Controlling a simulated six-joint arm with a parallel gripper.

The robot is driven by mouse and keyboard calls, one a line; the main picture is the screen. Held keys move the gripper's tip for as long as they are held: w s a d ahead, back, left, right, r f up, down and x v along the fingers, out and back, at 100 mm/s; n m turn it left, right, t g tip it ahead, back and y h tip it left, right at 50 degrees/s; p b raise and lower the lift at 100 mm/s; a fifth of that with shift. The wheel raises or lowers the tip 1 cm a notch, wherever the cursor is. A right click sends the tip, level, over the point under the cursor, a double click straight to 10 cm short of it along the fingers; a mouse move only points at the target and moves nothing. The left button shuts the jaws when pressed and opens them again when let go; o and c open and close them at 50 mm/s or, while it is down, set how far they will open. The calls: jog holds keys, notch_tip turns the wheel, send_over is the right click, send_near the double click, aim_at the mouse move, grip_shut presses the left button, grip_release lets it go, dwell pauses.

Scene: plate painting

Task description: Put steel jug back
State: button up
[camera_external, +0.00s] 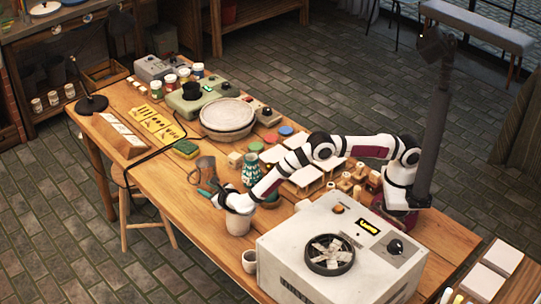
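A grey-brown metallic jug (205,169), which looks like the steel jug, is near the front-left edge of the wooden table, just beyond my gripper. My gripper (212,194) is at the end of the white arm, low over the table edge. Its dark fingertips are beside or at the lower part of the jug. Whether they touch it, and whether they are open or shut, is too small to tell. A pale cylindrical pot (237,224) is right under my wrist, its top partly hidden by the arm.
A teal patterned vase (251,168) stands close behind my forearm. A round grey plate on a wheel (228,115), a sponge (186,149) and a yellow tool mat (158,125) lie further back. A black cable crosses the table.

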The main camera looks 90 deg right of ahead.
jog(key=s+d+r+m+g+y, duration=0.1)
jog(key=s+d+r+m+g, duration=0.15)
jog(key=s+r+m, duration=0.4)
jog(key=s+d+r+m+g+y, duration=0.1)
jog(key=s+d+r+m+g, duration=0.15)
jog(key=s+m, duration=0.65)
jog(key=s+d+r+m+g+y, duration=0.1)
jog(key=s+d+r+m+g, duration=0.25)
jog(key=s, duration=0.75)
jog(key=s+a+m+y, duration=0.4)
jog(key=s+a+m, duration=0.2)
jog(key=s, duration=0.5)
jog(key=s+a+r+m+y, duration=0.1)
jog(key=s+a+m+y, duration=0.4)
jog(key=s+m, duration=0.5)
jog(key=shift+s+a+g, duration=0.35)
jog(key=shift+s+g, duration=0.1)
jog(key=shift+s, duration=0.8)
